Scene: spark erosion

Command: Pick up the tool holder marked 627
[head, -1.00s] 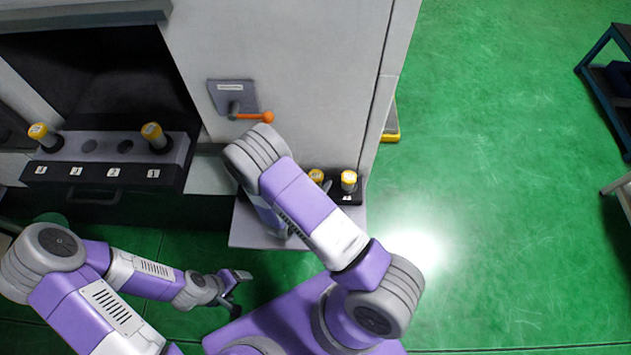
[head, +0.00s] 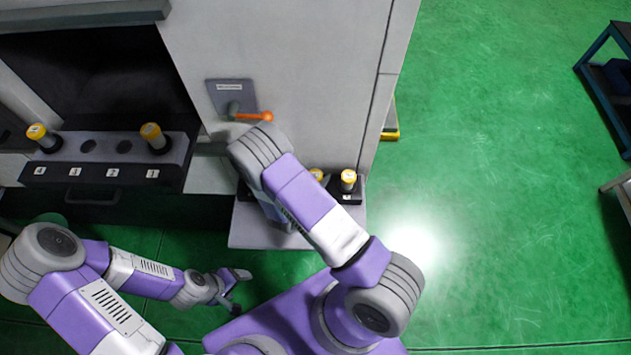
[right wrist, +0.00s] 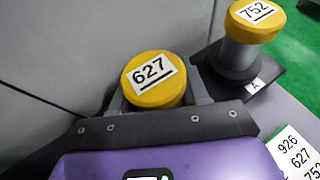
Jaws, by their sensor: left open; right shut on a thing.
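The tool holder marked 627 (right wrist: 146,92) shows its yellow cap in the right wrist view. My right gripper (right wrist: 158,98) is shut on it, with a grey finger at each side of the cap. Its lower part is hidden by the gripper, so I cannot tell whether it is clear of its seat. In the head view my forearm hides the right gripper; a part of a yellow cap (head: 316,174) shows beside the arm. My left gripper (head: 238,290) is open and empty over the green floor.
A holder marked 752 (right wrist: 254,22) stands by label A; it also shows in the head view (head: 348,181). A number card (right wrist: 297,153) lies nearby. The machine's rack (head: 105,173) bears two yellow-capped holders.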

